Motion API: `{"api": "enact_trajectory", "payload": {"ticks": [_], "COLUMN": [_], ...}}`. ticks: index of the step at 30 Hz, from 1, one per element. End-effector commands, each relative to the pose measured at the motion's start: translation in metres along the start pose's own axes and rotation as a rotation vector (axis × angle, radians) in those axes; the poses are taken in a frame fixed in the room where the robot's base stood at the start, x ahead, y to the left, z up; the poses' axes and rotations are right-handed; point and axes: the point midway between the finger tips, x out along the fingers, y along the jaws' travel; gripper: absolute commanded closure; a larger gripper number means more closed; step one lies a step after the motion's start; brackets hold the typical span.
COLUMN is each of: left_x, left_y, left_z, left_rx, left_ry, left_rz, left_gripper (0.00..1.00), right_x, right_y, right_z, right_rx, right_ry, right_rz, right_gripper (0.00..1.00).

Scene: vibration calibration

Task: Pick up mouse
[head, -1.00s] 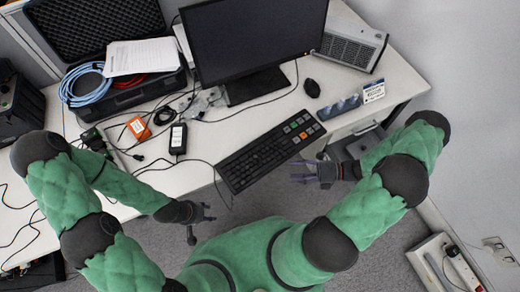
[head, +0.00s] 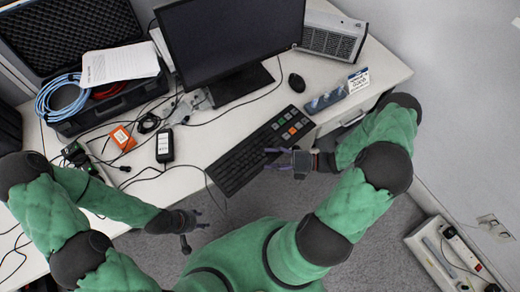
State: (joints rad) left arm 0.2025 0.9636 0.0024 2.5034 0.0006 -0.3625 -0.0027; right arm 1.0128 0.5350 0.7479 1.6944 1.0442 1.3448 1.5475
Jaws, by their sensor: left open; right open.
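The black mouse (head: 296,82) lies on the white desk, right of the monitor's foot and behind the keyboard's far right end. My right gripper (head: 272,160) is open and empty, its fingers pointing left over the near edge of the keyboard. It is apart from the mouse, which lies farther back. My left gripper (head: 194,228) is open and empty, low in front of the desk's near edge, far from the mouse.
A black keyboard (head: 240,161) lies between my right gripper and the monitor (head: 228,40). Cables, an orange box (head: 123,138) and a black device (head: 165,146) crowd the left. A grey box (head: 333,38) stands behind.

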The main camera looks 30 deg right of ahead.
Motion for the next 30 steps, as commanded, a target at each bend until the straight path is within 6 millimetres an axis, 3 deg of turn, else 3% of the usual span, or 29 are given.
{"api": "enact_trajectory", "payload": {"ticks": [6,13,14,20,30], "left_x": [0.007,0.006,0.006,0.006,0.006], "left_y": [-0.003,-0.002,-0.002,-0.002,-0.002], "left_z": [0.0,0.0,0.0,0.0,0.0], "left_rx": [0.0,0.0,0.0,0.0,0.0], "left_ry": [0.0,0.0,0.0,0.0,0.0], "left_rz": [0.0,0.0,0.0,0.0,0.0], "left_gripper": [0.53,0.53,0.53,0.53,0.53], "right_x": [0.022,0.023,0.023,0.023,0.023], "right_y": [-0.001,0.0,0.0,0.0,0.001], "right_z": [0.0,0.0,0.0,0.0,0.0], "right_rx": [-0.001,-0.001,-0.001,-0.001,-0.002], "right_ry": [0.001,0.0,0.0,0.0,0.0], "right_rz": [0.001,0.0,0.0,0.0,0.002], "right_gripper": [0.41,0.41,0.43,1.0,1.0]}}
